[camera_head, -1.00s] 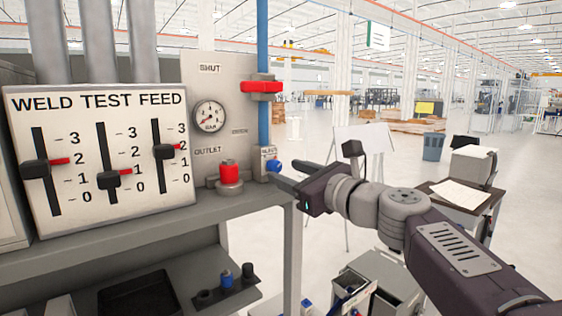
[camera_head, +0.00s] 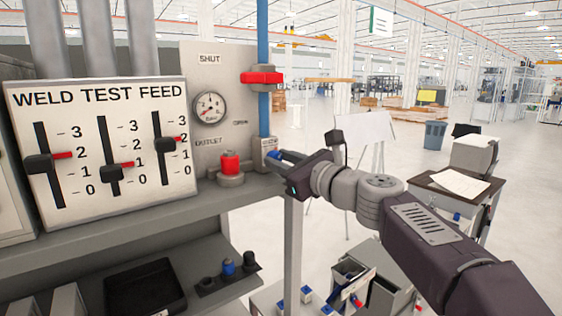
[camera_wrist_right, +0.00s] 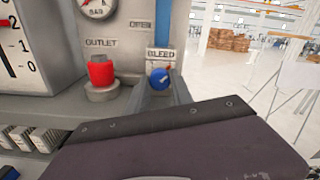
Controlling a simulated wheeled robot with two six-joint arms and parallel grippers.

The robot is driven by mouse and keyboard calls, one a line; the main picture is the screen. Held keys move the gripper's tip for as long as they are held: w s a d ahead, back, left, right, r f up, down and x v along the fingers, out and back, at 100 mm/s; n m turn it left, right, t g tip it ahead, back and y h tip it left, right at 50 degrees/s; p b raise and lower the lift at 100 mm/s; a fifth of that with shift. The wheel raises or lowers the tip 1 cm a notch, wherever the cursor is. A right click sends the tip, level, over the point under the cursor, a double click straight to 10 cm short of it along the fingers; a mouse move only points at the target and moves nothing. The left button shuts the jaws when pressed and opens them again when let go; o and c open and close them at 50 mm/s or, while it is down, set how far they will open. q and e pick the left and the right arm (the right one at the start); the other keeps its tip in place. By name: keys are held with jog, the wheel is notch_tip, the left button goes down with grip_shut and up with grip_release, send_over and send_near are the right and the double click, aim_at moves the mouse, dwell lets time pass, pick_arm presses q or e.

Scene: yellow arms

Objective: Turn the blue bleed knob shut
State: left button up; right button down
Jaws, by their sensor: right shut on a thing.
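The blue bleed knob (camera_wrist_right: 159,77) sits under the BLEED label in the right wrist view, to the right of the red outlet cap. A pale mark shows on its face. In the head view the knob (camera_head: 273,155) is partly covered by my right gripper (camera_head: 277,158), which reaches in from the right. The right gripper is shut on the knob; its fingers (camera_wrist_right: 160,94) show on both sides of the knob in the wrist view. My left gripper does not show.
The red outlet cap (camera_head: 230,162) stands close left of the knob on the shelf (camera_head: 150,226). A red valve handle (camera_head: 262,77) is on the blue pipe above. The gauge (camera_head: 209,107) is upper left.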

jog(key=n+b, duration=0.2)
jog(key=n, duration=0.1)
jog(key=shift+f, duration=0.2)
jog(key=n+b, duration=0.3)
jog(key=n, duration=0.2)
jog(key=shift+n, duration=0.4)
jog(key=n+b, duration=0.2)
jog(key=n, duration=0.2)
jog(key=shift+r+n, duration=0.1)
jog(key=shift+n, duration=0.2)
jog(key=n+b, duration=0.1)
jog(key=n, duration=0.3)
jog(key=shift+r+n+b, duration=0.1)
jog(key=shift+n+b, duration=0.2)
jog(key=c, duration=1.1)
grip_release()
